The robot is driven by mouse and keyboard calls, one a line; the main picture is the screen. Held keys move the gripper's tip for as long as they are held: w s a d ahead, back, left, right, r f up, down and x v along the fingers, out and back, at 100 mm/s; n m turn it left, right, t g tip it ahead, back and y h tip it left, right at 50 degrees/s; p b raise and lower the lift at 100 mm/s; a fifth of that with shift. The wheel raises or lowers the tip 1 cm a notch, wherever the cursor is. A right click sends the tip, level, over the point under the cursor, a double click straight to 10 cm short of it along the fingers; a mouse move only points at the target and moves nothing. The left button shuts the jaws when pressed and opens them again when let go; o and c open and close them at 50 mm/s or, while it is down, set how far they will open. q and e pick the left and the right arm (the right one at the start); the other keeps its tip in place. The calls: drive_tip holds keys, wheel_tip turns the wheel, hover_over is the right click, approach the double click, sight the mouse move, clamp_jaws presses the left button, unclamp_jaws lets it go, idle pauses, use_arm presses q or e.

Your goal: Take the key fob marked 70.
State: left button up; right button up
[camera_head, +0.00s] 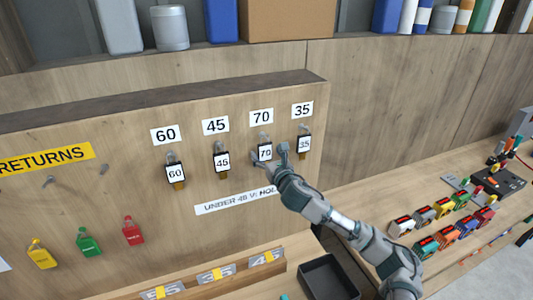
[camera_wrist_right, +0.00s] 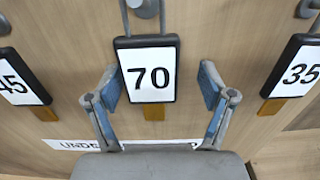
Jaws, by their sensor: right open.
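The key fob marked 70 (camera_head: 265,153) hangs from a hook on the wooden board, under the white 70 label (camera_head: 262,116). It has a black frame, a white face and a tan tab below. In the right wrist view the fob (camera_wrist_right: 149,70) hangs upright between the fingers. My right gripper (camera_head: 272,154) is at the fob in the head view. In its wrist view the gripper (camera_wrist_right: 158,85) is open, with one finger on each side of the fob and a visible gap on the right side. My left gripper is not in view.
Fob 45 (camera_head: 222,160) and fob 35 (camera_head: 304,145) hang on either side, with fob 60 (camera_head: 175,172) farther left. A white strip label (camera_head: 230,202) is below.

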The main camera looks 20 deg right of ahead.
drive_tip(key=shift+d, duration=0.1)
drive_tip(key=shift+a, duration=0.2)
drive_tip(key=shift+a+r, duration=0.1)
drive_tip(key=shift+a, duration=0.15)
drive_tip(key=c, duration=0.3)
drive_tip(key=shift+a, duration=0.4)
drive_tip(key=c, duration=0.9)
drive_tip(key=o, duration=0.6)
drive_tip(key=shift+c, duration=0.2)
drive_tip(key=shift+d, duration=0.1)
drive_tip(key=c, duration=0.8)
drive_tip(key=shift+o, duration=0.2)
drive_tip(key=shift+d, duration=0.35)
drive_tip(key=shift+d+r+p, duration=0.1)
drive_tip(key=shift+d+p, duration=0.05)
drive_tip(key=shift+p, duration=0.2)
drive_tip(key=shift+a+r+p, duration=0.25)
drive_tip(key=shift+p, duration=0.15)
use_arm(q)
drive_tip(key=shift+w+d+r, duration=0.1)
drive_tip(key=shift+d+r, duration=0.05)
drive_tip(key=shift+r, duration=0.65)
use_arm(e)
drive_tip(key=shift+a, duration=0.1)
